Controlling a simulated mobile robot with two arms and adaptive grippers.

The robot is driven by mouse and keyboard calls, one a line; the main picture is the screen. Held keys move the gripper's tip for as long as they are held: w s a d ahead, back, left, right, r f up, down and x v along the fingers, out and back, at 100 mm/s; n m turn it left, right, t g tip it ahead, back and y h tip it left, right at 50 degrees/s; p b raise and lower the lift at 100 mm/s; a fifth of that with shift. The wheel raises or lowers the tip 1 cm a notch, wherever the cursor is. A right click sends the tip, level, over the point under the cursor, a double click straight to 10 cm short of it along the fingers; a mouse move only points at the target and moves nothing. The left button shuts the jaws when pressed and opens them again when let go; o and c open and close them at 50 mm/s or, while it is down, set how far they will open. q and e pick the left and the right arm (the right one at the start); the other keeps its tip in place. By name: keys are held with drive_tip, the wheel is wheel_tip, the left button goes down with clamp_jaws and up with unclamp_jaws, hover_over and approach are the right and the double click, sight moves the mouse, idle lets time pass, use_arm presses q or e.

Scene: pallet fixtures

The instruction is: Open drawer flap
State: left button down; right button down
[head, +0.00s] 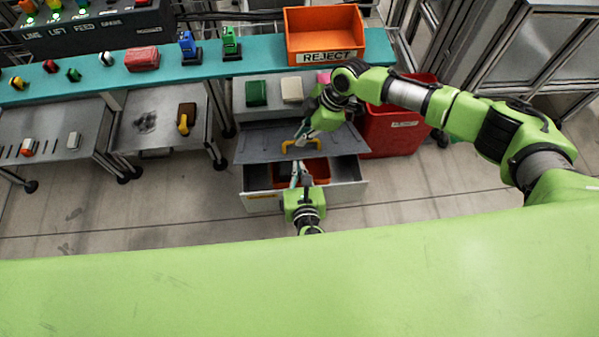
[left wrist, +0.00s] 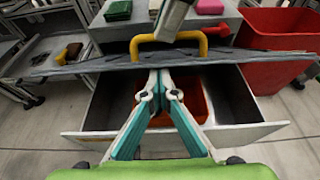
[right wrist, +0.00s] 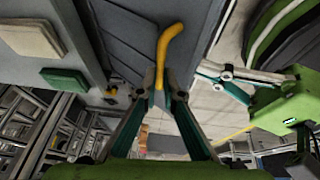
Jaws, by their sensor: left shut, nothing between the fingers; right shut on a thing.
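The grey drawer flap (head: 258,142) carries a yellow handle (head: 288,147) and covers the rear of the drawer (head: 262,203), whose front part shows open. The left wrist view shows the flap (left wrist: 110,65) nearly edge-on above the drawer. My right gripper (head: 303,138) is shut on the handle; the right wrist view shows the handle (right wrist: 170,45) running down between its fingers. My left gripper (head: 300,168) is shut and empty over the open drawer; its tips (left wrist: 159,84) are close by the flap's front edge. I cannot tell if they touch it.
An orange bin (head: 313,175) lies inside the drawer. A red bin (head: 395,140) stands close to its right. Green (head: 256,92), cream (head: 292,90) and pink blocks sit on the cabinet top behind. Open floor lies left of the drawer.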

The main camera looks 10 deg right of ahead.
use_arm(q)
drive_tip(key=shift+r, duration=0.1)
use_arm(e)
drive_tip(key=shift+d, duration=0.1)
use_arm(q)
drive_tip(key=shift+w+r, duration=0.45)
drive_tip(key=shift+r, duration=0.35)
use_arm(e)
drive_tip(key=shift+f, duration=0.1)
drive_tip(key=c, duration=2.2)
unclamp_jaws()
drive_tip(key=shift+s, duration=0.15)
use_arm(q)
drive_tip(key=shift+w, duration=0.1)
use_arm(e)
drive_tip(key=shift+o, duration=0.2)
